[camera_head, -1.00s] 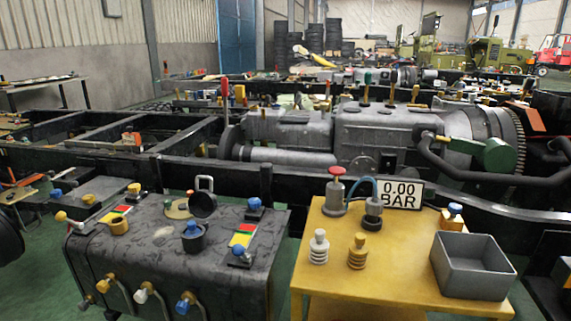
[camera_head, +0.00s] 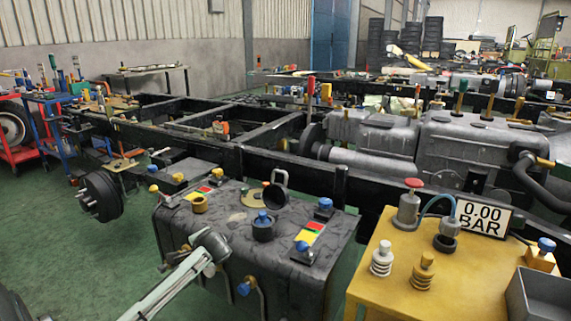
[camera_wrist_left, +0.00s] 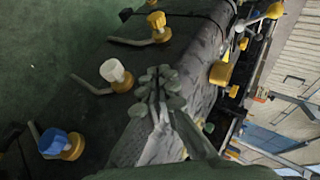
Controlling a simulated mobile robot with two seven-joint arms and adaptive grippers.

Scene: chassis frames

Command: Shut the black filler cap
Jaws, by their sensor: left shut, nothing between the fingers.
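The black filler cap (camera_head: 276,193) stands tipped open on top of the dark tank (camera_head: 225,213). It is beside a round tan filler opening (camera_head: 257,194). My left arm comes in from the lower left in the head view. Its dark end with the left gripper (camera_head: 213,244) is at the tank's near upper edge, short of the cap. In the left wrist view the gripper (camera_wrist_left: 157,80) is shut and empty, near the tank's front with its taps. I cannot make out the cap in that view. My right gripper is not in view.
A dark cup with a blue knob (camera_head: 263,229) stands on the tank between my gripper and the cap. Blue and yellow knobs and coloured plates surround it.

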